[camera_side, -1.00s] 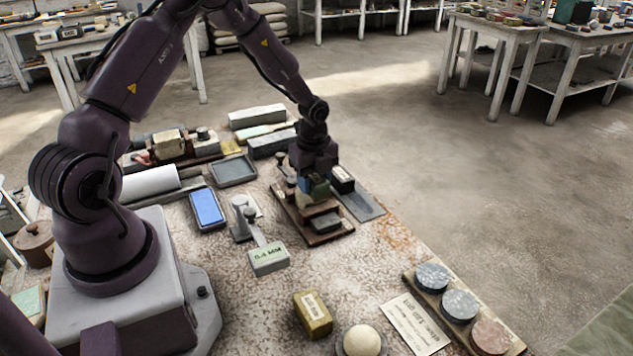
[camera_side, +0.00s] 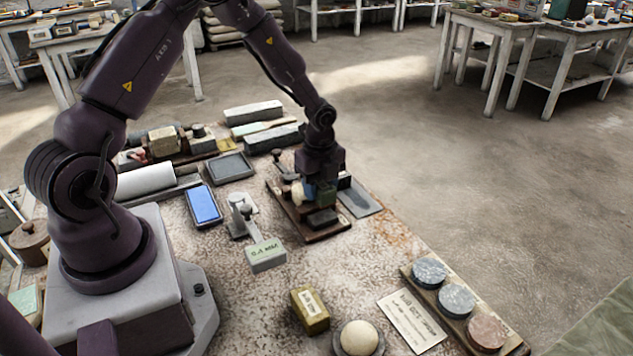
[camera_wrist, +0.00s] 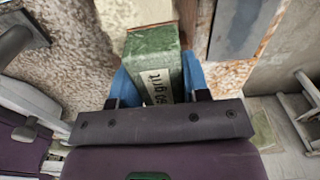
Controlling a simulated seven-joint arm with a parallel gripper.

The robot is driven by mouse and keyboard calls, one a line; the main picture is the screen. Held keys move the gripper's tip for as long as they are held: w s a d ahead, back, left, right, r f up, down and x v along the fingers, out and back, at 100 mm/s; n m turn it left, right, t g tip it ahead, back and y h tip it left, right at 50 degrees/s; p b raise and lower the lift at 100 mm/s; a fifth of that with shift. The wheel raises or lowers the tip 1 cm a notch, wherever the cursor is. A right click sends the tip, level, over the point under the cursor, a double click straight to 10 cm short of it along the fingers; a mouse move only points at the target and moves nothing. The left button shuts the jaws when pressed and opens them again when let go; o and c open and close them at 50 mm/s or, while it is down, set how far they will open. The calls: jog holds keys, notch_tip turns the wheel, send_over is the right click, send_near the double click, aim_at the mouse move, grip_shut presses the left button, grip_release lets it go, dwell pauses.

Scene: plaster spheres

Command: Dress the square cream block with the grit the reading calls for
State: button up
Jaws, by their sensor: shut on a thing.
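My gripper (camera_side: 322,186) is shut on a green block (camera_side: 325,197) above a wooden rack on the table's far side. In the wrist view the green block (camera_wrist: 155,60) sits between blue fingers, its white label ending in "GRIT"; I cannot read the number surely. A pale cream piece (camera_side: 298,194) shows just left of the gripper, partly hidden. A grey gauge (camera_side: 243,212) stands left of the rack, its green-topped plate (camera_side: 266,255) seeming to read 0.4 MM. A cream block (camera_side: 164,140) stands on a board at the back left; I cannot tell which is the task's block.
The wooden rack (camera_side: 335,237) holds a dark block (camera_side: 322,218). In front lie a mustard labelled block (camera_side: 310,310), a cream ball (camera_side: 358,338) in a dish, a printed card (camera_side: 412,320) and three round stones (camera_side: 456,300). A blue pad (camera_side: 204,206) lies left. Mid-front table is fairly clear.

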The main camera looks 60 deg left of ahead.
jog(key=shift+s+a, duration=0.1)
jog(key=shift+a, duration=2.1)
jog(key=shift+d, duration=1.45)
jog(key=shift+d+f, duration=0.15)
jog(key=shift+d, duration=0.7)
jog(key=shift+a+r, duration=0.4)
jog(key=shift+a, duration=0.2)
jog(key=shift+a+r, duration=0.4)
jog(key=shift+a, duration=0.2)
jog(key=shift+a, duration=1.25)
